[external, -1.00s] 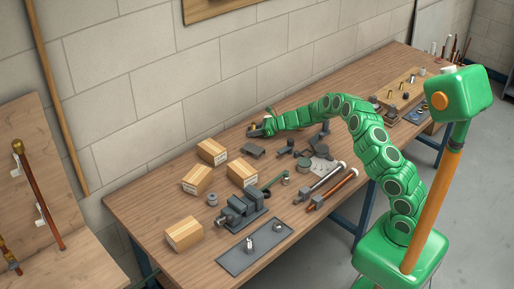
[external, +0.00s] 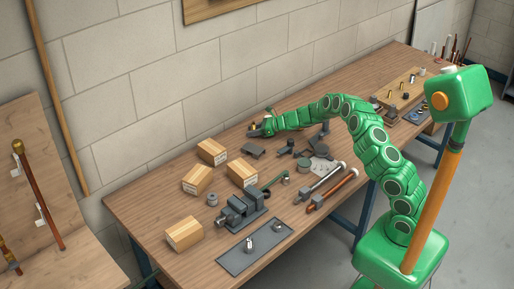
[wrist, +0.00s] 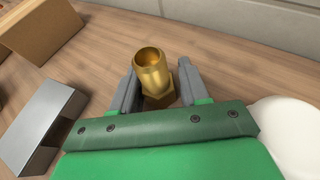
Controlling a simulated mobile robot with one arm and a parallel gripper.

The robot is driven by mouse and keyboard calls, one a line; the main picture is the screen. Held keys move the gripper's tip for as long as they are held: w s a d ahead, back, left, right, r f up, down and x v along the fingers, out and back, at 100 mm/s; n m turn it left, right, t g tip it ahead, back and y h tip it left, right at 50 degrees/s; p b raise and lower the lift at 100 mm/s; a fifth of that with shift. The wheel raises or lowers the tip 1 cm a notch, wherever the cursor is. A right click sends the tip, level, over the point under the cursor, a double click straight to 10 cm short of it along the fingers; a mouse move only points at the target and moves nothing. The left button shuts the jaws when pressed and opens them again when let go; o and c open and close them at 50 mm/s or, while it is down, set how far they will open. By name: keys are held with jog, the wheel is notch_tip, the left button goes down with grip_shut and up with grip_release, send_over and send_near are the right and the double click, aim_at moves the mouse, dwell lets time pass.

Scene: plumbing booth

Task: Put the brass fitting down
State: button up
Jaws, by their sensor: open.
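The brass fitting (wrist: 153,75) stands upright on the wooden bench top in the wrist view, its open round end up and its hex base down. My gripper (wrist: 158,88) is open, with one grey finger on each side of the fitting. In the external view my gripper (external: 262,130) is low over the back of the bench near the wall, and the fitting is too small there to make out clearly.
A white rounded thing (wrist: 285,125) is at the right.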

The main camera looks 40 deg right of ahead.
jog(key=shift+s+a+f, duration=0.3)
jog(key=shift+s+f, duration=0.1)
jog(key=shift+f, duration=0.05)
jog(key=v, duration=0.7)
jog(key=r+v, duration=0.1)
jog(key=v, duration=0.2)
jog(key=shift+w+d+r, duration=0.15)
jog(key=shift+d+r, duration=0.1)
jog(key=shift+d, duration=0.05)
jog(key=shift+v, duration=0.8)
jog(key=shift+r, duration=0.15)
notch_tip(320, 180, up, 13)
jog(key=s+m+h, duration=0.2)
jog(key=m+h, duration=0.3)
jog(key=m, duration=0.7)
jog(key=s+r+m+h, duration=0.3)
jog(key=s+r+m, duration=0.1)
jog(key=s+m, duration=0.25)
jog(key=s+a+m+g, duration=0.3)
jog(key=s+m, duration=0.5)
jog(key=s, duration=0.9)
jog(key=s+a+m+g, duration=0.3)
jog(key=s+m+g, duration=0.2)
jog(key=s, duration=1.3)
jog(key=s+a+m+g, duration=0.3)
jog(key=s+m, duration=0.9)
jog(key=s, duration=0.6)
jog(key=shift+a+g, duration=0.25)
jog(key=shift+g, duration=0.55)
